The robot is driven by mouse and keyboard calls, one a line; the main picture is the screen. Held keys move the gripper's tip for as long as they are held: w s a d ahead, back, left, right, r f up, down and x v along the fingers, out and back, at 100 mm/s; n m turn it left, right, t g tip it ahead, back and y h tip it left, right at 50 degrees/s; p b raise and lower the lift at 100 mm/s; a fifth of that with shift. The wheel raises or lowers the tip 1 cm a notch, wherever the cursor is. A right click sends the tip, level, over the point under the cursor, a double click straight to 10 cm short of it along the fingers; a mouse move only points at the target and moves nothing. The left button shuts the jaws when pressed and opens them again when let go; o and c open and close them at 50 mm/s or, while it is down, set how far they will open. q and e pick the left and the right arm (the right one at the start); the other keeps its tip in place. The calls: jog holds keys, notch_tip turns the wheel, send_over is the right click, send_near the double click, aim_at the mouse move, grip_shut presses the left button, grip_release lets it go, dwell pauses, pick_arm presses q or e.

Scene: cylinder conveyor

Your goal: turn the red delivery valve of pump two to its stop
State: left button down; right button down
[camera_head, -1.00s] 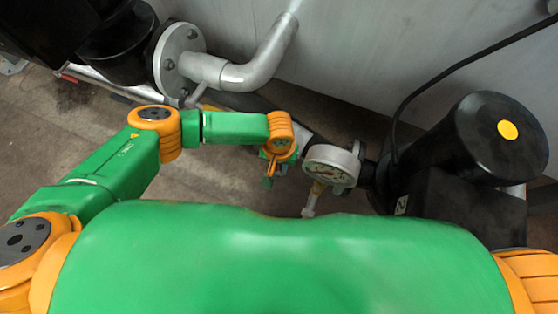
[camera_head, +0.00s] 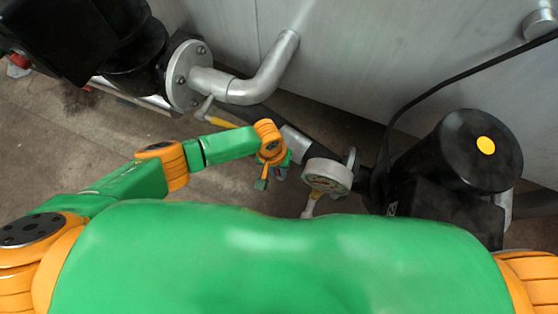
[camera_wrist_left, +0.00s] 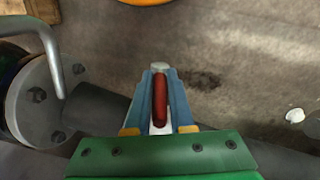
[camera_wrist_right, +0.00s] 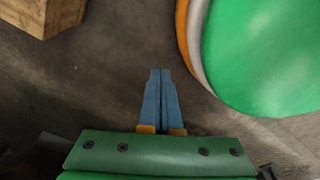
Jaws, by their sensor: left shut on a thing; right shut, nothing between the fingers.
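My left gripper (camera_head: 266,178) is low in the middle of the head view, just left of the pressure gauge (camera_head: 327,175). In the left wrist view its blue fingers (camera_wrist_left: 160,85) are shut on a red bar (camera_wrist_left: 160,100), which looks like the red valve handle. The handle's pale end shows beyond the fingertips, and the valve body is hidden. In the head view the red handle is hidden.
A grey flange (camera_head: 183,76) with a bent pipe (camera_head: 265,82) stands behind my left arm, with a yellow lever (camera_head: 221,123) below it. A black cable (camera_head: 440,76) runs along the grey wall. A wooden box (camera_wrist_right: 42,14) shows in the right wrist view.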

pick_arm(q)
jog(key=shift+d, duration=0.1)
jog(key=c, duration=0.8)
grip_release()
